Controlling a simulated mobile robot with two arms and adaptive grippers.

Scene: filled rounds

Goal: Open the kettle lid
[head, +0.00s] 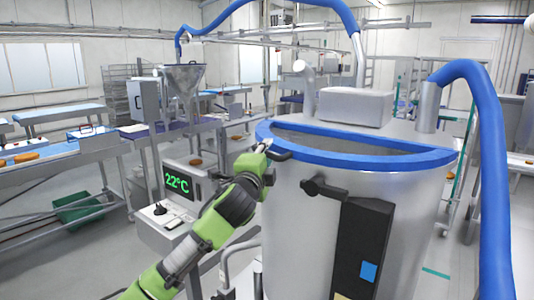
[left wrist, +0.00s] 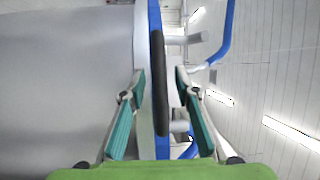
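The kettle (head: 315,235) is a large steel vessel at the right of the head view. Its blue-edged lid section (head: 365,156) lies level at the top front, with a grey half-round area inside the edge. My left gripper (head: 266,147) is at the left front of this blue edge, by a small dark handle (head: 281,155). In the left wrist view, a black bar, the handle (left wrist: 158,80), stands between the two fingers of my left gripper (left wrist: 159,75). The fingers are apart, with a gap visible on each side of the bar. My right gripper is not in view.
A black lever (head: 325,189) and a dark panel (head: 362,240) are on the kettle's front. A grey box (head: 356,107) sits on top behind the lid. A thick blue hose (head: 490,180) runs down the right. A control box reading 22°C (head: 178,184) stands left.

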